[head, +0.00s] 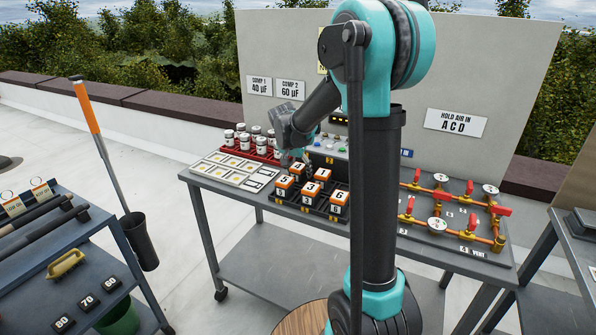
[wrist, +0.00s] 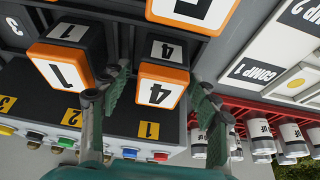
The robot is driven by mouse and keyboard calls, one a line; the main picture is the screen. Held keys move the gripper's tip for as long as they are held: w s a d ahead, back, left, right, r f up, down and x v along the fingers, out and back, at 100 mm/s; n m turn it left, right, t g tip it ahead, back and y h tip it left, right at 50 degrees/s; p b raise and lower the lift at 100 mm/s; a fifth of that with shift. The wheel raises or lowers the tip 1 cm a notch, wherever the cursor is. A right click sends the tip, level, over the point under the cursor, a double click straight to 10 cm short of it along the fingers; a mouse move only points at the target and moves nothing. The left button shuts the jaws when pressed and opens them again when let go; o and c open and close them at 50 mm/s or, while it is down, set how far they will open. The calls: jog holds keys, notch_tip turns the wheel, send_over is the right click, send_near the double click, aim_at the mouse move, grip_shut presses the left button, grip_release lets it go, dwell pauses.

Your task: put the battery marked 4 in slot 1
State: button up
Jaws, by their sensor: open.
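The battery marked 4 (wrist: 162,86), orange-topped with a white face, shows upside down in the wrist view. In the head view it (head: 298,168) stands at the back of the black battery rack. My gripper (wrist: 160,92) is open, with one finger on each side of this battery; I cannot tell whether they touch it. Yellow number 1 (wrist: 149,131) marks a place on the dark button panel (wrist: 110,112), beside labels 2 and 3. The slot opening itself is not clearly visible. In the head view the fingers are hard to make out near the rack.
A battery marked 1 (wrist: 62,70) stands close beside one finger. Batteries 5 (head: 284,182), 3 (head: 311,188) and 6 (head: 339,198) stand in front. Red-handled valves (head: 441,196) are at right.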

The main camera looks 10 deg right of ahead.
jog(key=v, duration=1.2)
